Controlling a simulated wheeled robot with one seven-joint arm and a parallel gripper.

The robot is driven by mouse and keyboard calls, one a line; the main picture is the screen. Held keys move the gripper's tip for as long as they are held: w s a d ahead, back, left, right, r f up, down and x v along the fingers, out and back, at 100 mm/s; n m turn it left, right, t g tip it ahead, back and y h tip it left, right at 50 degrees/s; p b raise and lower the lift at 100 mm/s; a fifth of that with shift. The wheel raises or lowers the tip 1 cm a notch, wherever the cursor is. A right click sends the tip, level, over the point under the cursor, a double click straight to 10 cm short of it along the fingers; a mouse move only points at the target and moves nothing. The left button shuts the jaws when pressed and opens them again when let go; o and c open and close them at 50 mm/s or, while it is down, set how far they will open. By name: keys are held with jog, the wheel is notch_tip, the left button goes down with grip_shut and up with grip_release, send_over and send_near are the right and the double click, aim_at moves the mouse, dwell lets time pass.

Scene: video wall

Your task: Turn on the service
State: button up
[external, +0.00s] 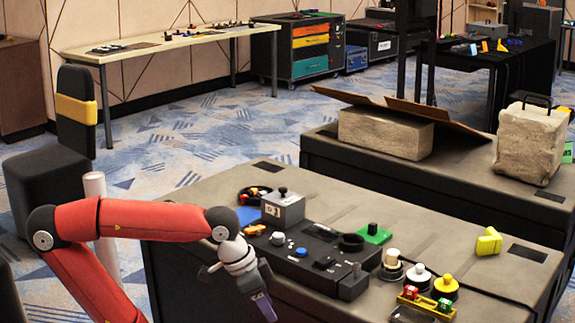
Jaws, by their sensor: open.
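A black control panel (318,247) lies on the dark table in the external view. It carries a blue round button (301,252), a white-grey knob (278,238) and dark switches (324,263). A grey box with a black knob on top (283,207) stands at its far left end. I cannot tell which control belongs to the service, nor read any on or off mark. My gripper (256,287) is at the near left side of the table, pointing down, left of and nearer than the panel. It is open and appears empty. Its fingers are partly hidden by its own body.
White, black and yellow round buttons (418,277) and a tray with red and green pieces (425,305) stand right of the panel. A yellow object (488,241) lies farther right. The table's middle right is clear. A second dark table (459,172) stands behind, with stone-like blocks.

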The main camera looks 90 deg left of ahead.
jog(key=shift+m+t, duration=0.4)
jog(key=shift+m, duration=0.3)
jog(key=shift+s+d+f, duration=0.3)
jog(key=shift+s+f, duration=0.15)
jog(key=shift+f, duration=0.2)
jog(key=shift+s+d+f, duration=0.25)
jog(key=shift+s+f, duration=0.25)
jog(key=shift+f, duration=0.1)
jog(key=shift+s+d+f, duration=0.3)
jog(key=shift+s+f, duration=0.15)
jog(key=shift+f, duration=0.2)
dwell(0.8)
